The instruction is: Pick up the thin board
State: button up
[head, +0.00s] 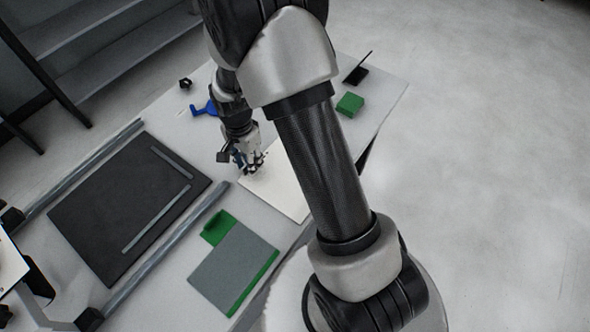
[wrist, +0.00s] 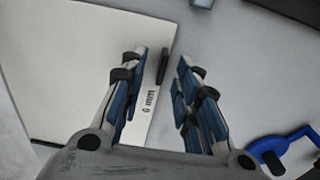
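A thin cream-white board (head: 284,186) lies flat on the table in the head view, partly hidden behind my arm. In the wrist view the board (wrist: 75,62) fills the upper left, with "6 mm" printed near its right edge. My gripper (head: 252,166) is over the board's left corner in the head view. In the wrist view my gripper (wrist: 161,60) is open, its two blue-padded fingers apart. The left finger is over the board and the right finger is beyond its edge. A small black piece (wrist: 164,66) shows at the edge between them. Contact with the board cannot be told.
A dark mat (head: 110,215) with metal strips lies between two rails at left. A grey panel with green edging (head: 232,268) lies near the front. A blue tool (head: 203,109), a green block (head: 350,104) and a black stand (head: 356,76) are at the back. The table edge is at right.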

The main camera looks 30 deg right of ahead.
jog(key=shift+f, duration=0.55)
jog(key=shift+r, duration=0.1)
jog(key=shift+c, duration=0.4)
grip_shut()
